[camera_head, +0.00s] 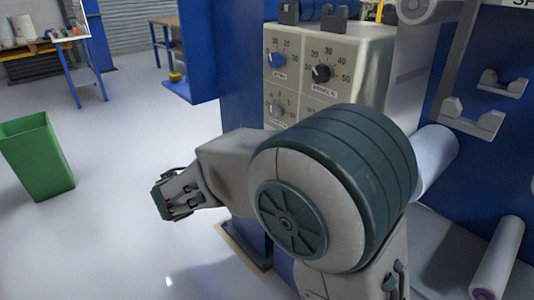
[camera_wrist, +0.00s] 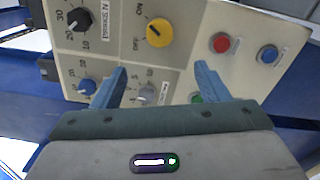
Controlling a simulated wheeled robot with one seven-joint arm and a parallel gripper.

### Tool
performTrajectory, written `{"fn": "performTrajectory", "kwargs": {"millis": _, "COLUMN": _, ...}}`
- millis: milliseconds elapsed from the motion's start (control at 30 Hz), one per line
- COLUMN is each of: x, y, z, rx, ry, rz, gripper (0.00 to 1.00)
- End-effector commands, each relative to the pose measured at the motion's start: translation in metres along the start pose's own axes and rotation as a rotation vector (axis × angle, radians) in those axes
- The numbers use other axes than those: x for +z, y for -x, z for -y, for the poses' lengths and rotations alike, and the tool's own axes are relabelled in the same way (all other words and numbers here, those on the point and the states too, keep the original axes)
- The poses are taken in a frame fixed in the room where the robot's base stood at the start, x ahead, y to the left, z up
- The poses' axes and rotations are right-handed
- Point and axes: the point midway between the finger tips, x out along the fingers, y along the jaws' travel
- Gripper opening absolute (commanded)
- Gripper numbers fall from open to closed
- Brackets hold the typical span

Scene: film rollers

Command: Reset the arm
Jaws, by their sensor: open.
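My gripper (camera_head: 178,196) is at the left end of my arm in the head view, clear of the floor and left of the machine. In the wrist view, the two blue-grey fingers of my gripper (camera_wrist: 160,88) stand apart with nothing between them. Beyond the fingers is the machine's beige control panel (camera_wrist: 110,50). It also shows in the head view (camera_head: 345,50), partly hidden behind my arm. The panel carries a yellow knob (camera_wrist: 159,32), a red button (camera_wrist: 222,43), a blue button (camera_wrist: 268,54), and several dials. I cannot tell any contact between the fingers and the panel.
A green bin (camera_head: 37,155) stands on the floor at left. A blue-legged table (camera_head: 65,50) is behind it. A white roll (camera_head: 435,160) lies behind my arm, and another roll (camera_head: 497,258) is at lower right. The floor between bin and machine is clear.

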Motion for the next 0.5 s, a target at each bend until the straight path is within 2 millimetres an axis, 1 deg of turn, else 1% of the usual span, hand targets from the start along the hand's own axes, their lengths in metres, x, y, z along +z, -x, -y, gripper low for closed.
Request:
{"fn": "performTrajectory", "kwargs": {"millis": 100, "x": 0.001, "y": -0.001, "z": -0.001, "rx": -0.003, "ry": 0.0, "rz": 0.001, "gripper": 0.68}}
{"fn": "performTrajectory", "kwargs": {"millis": 167, "x": 0.006, "y": -0.004, "z": -0.003, "rx": -0.019, "ry": 0.001, "rz": 0.008, "gripper": 0.68}}
{"fn": "performTrajectory", "kwargs": {"millis": 267, "x": 0.026, "y": -0.019, "z": -0.006, "rx": -0.102, "ry": 0.008, "rz": 0.037, "gripper": 0.68}}
{"fn": "performTrajectory", "kwargs": {"millis": 367, "x": 0.063, "y": -0.038, "z": -0.009, "rx": -0.256, "ry": 0.009, "rz": 0.083, "gripper": 0.68}}
{"fn": "performTrajectory", "kwargs": {"millis": 400, "x": 0.08, "y": -0.045, "z": -0.008, "rx": -0.333, "ry": 0.003, "rz": 0.103, "gripper": 0.68}}
{"fn": "performTrajectory", "kwargs": {"millis": 467, "x": 0.106, "y": -0.053, "z": -0.006, "rx": -0.454, "ry": -0.012, "rz": 0.129, "gripper": 0.68}}
{"fn": "performTrajectory", "kwargs": {"millis": 500, "x": 0.122, "y": -0.055, "z": -0.004, "rx": -0.532, "ry": -0.026, "rz": 0.143, "gripper": 0.68}}
